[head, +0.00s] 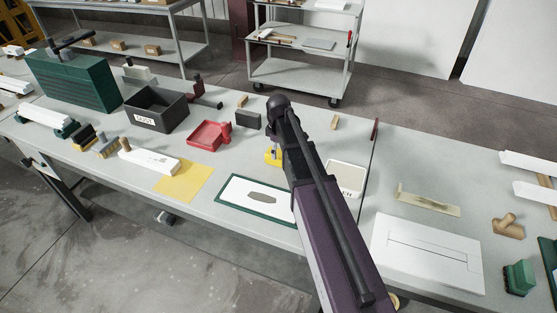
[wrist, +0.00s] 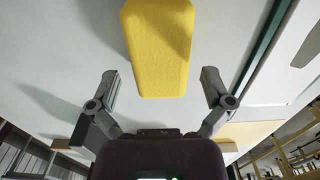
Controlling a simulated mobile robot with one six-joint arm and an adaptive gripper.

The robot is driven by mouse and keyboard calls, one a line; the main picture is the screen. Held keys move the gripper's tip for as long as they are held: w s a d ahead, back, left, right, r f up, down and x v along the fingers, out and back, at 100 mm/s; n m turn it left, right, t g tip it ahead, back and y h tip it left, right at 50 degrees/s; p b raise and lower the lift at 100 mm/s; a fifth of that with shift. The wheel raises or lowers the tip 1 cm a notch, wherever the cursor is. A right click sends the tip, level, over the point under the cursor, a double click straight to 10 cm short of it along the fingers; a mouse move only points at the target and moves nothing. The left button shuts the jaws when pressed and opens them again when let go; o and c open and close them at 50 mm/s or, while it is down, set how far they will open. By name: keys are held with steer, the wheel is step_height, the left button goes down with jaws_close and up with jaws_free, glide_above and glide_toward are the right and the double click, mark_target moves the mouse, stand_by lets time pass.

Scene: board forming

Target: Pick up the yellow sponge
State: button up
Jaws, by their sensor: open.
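The yellow sponge (wrist: 158,45) lies on the grey table in the wrist view, a long block reaching out of the top of the picture. Its near end is between and slightly beyond the fingertips. My gripper (wrist: 160,80) is open, with one finger on each side of the sponge's near end and a gap on both sides. In the head view a small part of the yellow sponge (head: 271,159) shows beside my arm; the rest is hidden behind it. My gripper is mostly hidden there too.
A red tray (head: 209,136) and a dark bin marked DUST (head: 157,110) stand to the left. A green-edged board (head: 232,205) lies in front, and a white tray (head: 347,176) stands just right of my arm. A yellow sheet (head: 184,182) lies front left.

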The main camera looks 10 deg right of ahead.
mark_target(279, 153)
steer(key=shift+d+f+b, duration=0.1)
steer(key=shift+f+b, duration=1.65)
steer(key=shift+f, duration=0.25)
steer(key=c, duration=1)
